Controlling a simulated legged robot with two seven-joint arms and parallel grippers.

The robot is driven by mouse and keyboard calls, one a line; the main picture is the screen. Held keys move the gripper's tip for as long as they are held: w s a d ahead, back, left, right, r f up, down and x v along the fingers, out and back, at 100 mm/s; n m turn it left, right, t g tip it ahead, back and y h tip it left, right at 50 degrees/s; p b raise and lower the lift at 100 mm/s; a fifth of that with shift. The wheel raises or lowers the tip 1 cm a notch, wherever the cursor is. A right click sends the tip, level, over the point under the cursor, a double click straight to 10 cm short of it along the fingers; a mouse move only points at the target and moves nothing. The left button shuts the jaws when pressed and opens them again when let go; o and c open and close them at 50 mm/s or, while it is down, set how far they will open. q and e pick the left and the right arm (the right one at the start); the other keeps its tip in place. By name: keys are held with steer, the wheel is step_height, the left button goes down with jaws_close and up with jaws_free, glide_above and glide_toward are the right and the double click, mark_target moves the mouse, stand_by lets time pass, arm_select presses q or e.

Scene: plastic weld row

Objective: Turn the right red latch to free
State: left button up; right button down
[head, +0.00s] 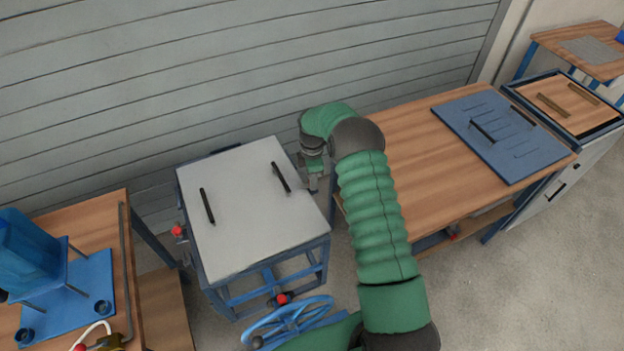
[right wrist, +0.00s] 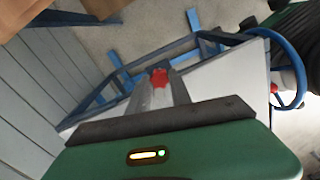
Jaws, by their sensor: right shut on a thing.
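The right red latch (right wrist: 159,78) is a small lobed red knob in the right wrist view, at the side of a blue frame. My right gripper (right wrist: 160,82) is shut on it, with the grey fingers reaching up to the knob. In the head view my right gripper (head: 313,182) is at the right side of the white-topped cart (head: 245,235), and the latch is hidden there. Two other red knobs show on the cart, one on its left side (head: 178,230) and one at its front (head: 282,298). My left gripper is not in view.
The cart top carries two black handles (head: 207,206). A blue handwheel (head: 290,320) is at its front. A wooden table (head: 410,150) with a blue panel (head: 500,135) stands close on the right. Another wooden bench (head: 95,225) stands on the left. A slatted grey wall (head: 230,70) is behind.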

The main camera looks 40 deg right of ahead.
steer(key=m, duration=0.6)
steer(key=shift+w+d, duration=0.1)
steer(key=m, duration=0.6)
steer(key=shift+m, duration=0.4)
steer(key=c, duration=1.2)
jaws_free()
steer(key=shift+o, duration=0.2)
step_height(320, 180, up, 17)
steer(key=b, duration=0.1)
steer(key=shift+d+f, duration=0.15)
steer(key=shift+f, duration=0.05)
steer(key=shift+w, duration=0.1)
